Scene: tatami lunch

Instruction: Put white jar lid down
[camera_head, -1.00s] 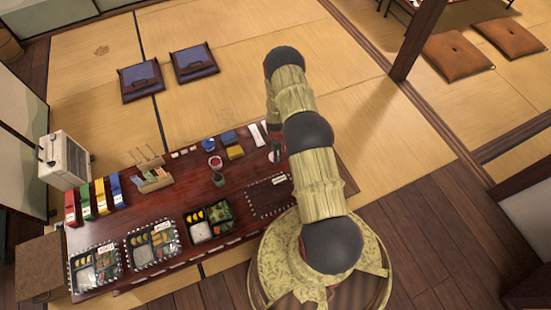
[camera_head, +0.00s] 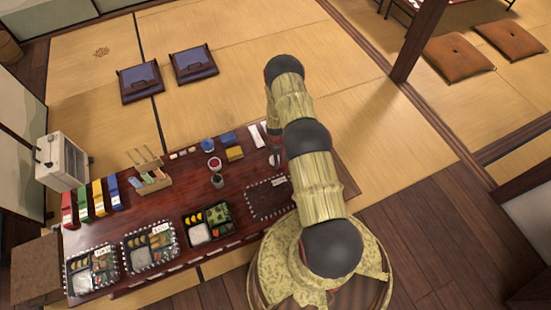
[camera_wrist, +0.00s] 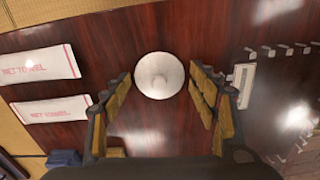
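The white jar lid (camera_wrist: 159,76) is a round, pale disc with a small knob, seen from above on the dark red table in the wrist view. My gripper (camera_wrist: 161,72) is above it with its fingers spread, one on each side of the lid. Narrow gaps show between the lid and the fingertips, so nothing is gripped. In the head view a small pale round shape (camera_head: 275,160), apparently the lid, shows at the right part of the table beside my arm. My arm hides most of the gripper there.
Two wet towel packets (camera_wrist: 40,65) lie left of the lid in the wrist view. A small white holder (camera_wrist: 242,86) is close to the right finger. Lunch boxes (camera_head: 208,224) line the table's near edge. A dark placemat (camera_head: 268,198) lies near the pale shape.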

